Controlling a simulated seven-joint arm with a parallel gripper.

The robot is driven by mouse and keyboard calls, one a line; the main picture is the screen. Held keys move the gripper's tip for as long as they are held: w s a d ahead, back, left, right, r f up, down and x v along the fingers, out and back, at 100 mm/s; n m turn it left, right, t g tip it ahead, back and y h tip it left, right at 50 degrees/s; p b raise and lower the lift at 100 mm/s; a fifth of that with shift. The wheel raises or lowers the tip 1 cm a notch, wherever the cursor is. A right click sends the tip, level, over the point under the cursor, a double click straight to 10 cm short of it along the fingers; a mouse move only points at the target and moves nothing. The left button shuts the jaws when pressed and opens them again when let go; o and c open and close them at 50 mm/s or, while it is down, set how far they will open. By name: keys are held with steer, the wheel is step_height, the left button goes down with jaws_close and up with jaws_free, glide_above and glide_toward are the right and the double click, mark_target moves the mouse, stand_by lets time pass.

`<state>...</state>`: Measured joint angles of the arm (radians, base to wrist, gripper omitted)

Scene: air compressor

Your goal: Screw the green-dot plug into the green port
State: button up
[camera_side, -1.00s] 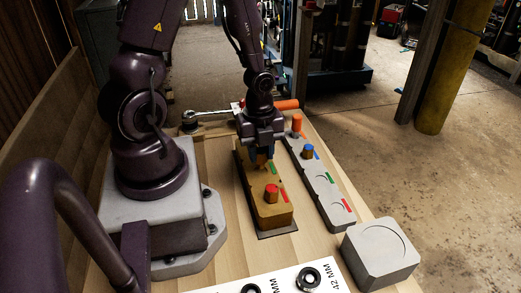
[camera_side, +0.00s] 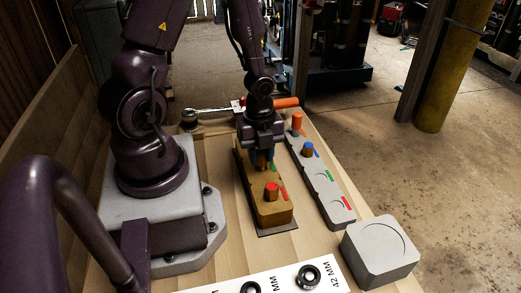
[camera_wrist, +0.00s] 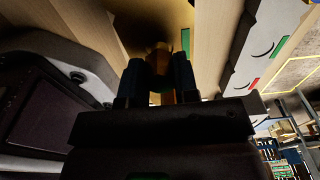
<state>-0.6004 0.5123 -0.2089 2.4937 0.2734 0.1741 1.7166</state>
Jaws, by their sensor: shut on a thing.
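My gripper (camera_side: 262,160) points down over the far half of the brown block (camera_side: 273,215), shut on a plug (camera_wrist: 160,60) with a brown body. The plug sits between the two blue-grey fingers in the wrist view. A green mark (camera_wrist: 186,40) on the block lies right beside it, so the plug is at the green port. The plug's dot is not visible, and the fingers hide how deep it sits. A red-topped plug (camera_side: 271,188) stands in the near end of the block by a red mark (camera_side: 284,194).
A grey rack (camera_side: 325,190) to the right holds an orange plug (camera_side: 297,121) and a blue-topped plug (camera_side: 308,149). Its green- and red-marked places are empty. A grey square block (camera_side: 380,252) stands near right. A wrench (camera_side: 210,112) lies behind. A white card (camera_side: 270,283) lies in front.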

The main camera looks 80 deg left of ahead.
steer(key=shift+f, duration=0.45)
steer(key=o, duration=1.1)
steer(key=shift+c, duration=0.2)
steer(key=shift+r, duration=0.1)
step_height(320, 180, up, 13)
steer(key=shift+a, duration=0.35)
